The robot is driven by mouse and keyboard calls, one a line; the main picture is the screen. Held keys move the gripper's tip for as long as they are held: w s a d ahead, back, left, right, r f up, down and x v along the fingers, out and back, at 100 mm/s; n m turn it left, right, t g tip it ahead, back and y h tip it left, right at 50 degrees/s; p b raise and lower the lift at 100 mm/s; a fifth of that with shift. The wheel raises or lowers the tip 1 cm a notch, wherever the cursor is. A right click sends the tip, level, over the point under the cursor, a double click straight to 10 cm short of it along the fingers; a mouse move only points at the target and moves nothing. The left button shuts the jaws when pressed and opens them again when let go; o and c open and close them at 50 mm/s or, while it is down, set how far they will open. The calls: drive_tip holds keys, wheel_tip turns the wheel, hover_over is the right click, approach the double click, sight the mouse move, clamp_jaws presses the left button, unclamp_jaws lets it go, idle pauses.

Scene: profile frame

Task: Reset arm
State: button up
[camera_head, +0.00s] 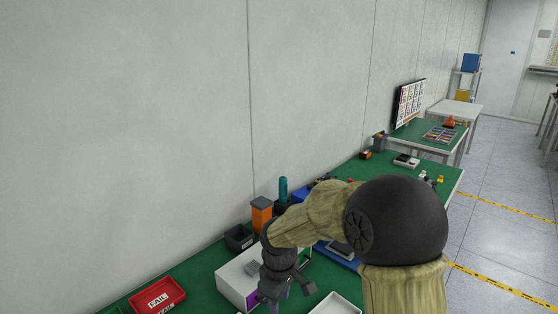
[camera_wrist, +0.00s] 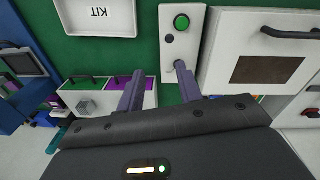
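My gripper (camera_head: 286,291) is at the bottom centre of the head view, at the end of my bent arm. It hangs in front of a white box on the green bench. In the wrist view, my gripper (camera_wrist: 159,72) shows two grey fingers set apart with nothing between them. I cannot tell the exact height above the bench.
A red FAIL bin (camera_head: 158,295), a black bin (camera_head: 239,238) and an orange container (camera_head: 261,214) stand along the wall. A white KIT tray (camera_wrist: 99,30) lies on the green bench. A white cabinet with a dark handle (camera_wrist: 290,33) is at right. The aisle floor (camera_head: 510,240) is clear.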

drive_tip(key=s+d+r+m+t, duration=0.1)
drive_tip(key=s+d+m, duration=1)
drive_tip(key=s+d, duration=0.2)
drive_tip(key=shift+s+d+m+t, duration=0.3)
drive_tip(key=shift+d+m+t, duration=0.1)
drive_tip(key=shift+d, duration=0.8)
